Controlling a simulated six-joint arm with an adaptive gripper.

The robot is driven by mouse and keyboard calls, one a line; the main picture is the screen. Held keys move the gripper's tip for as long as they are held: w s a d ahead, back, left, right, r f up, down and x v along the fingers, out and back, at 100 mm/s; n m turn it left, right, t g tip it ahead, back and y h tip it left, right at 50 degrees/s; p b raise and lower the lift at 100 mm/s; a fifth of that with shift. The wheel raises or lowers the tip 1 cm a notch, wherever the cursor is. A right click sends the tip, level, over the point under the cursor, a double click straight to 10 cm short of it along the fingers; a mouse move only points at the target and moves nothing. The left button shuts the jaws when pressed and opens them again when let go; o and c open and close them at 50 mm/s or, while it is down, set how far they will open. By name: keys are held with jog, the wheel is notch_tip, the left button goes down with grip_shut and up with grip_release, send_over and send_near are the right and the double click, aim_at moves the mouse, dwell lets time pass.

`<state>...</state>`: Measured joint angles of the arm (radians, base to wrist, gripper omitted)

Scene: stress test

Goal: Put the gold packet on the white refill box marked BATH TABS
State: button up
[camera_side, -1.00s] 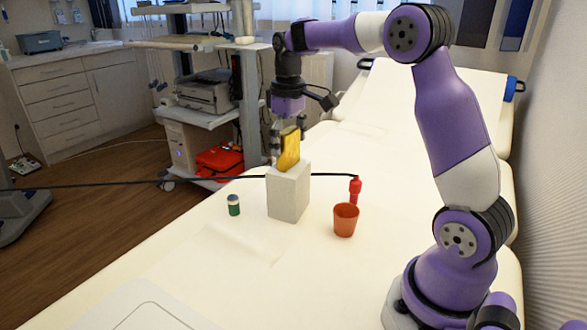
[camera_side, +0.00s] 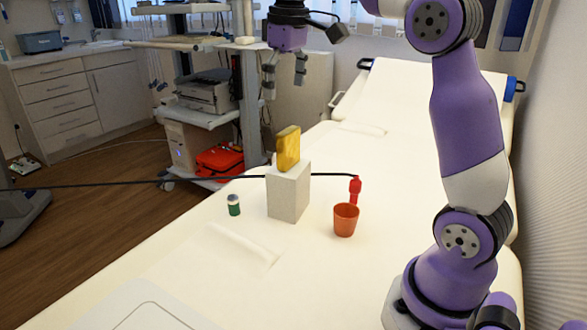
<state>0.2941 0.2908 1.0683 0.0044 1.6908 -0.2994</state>
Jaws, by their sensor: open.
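The gold packet (camera_side: 288,149) stands upright on top of the white box (camera_side: 289,193). The box stands on the cream bed surface; I cannot read any marking on it from here. My gripper (camera_side: 285,87) is open and empty. It hangs above the packet, well clear of it, with its fingers pointing down.
An orange cup (camera_side: 345,220) and a red bottle-like item (camera_side: 355,190) stand right of the box. A small green jar with a pale lid (camera_side: 233,205) stands to its left. A black cable (camera_side: 130,183) runs behind the box. The front of the bed is mostly clear.

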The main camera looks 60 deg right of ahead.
jog(key=s+a+f+t, duration=0.4)
jog(key=s+a+f, duration=0.6)
jog(key=s, duration=0.3)
jog(key=shift+f+t, duration=0.15)
jog(key=shift+t, duration=0.15)
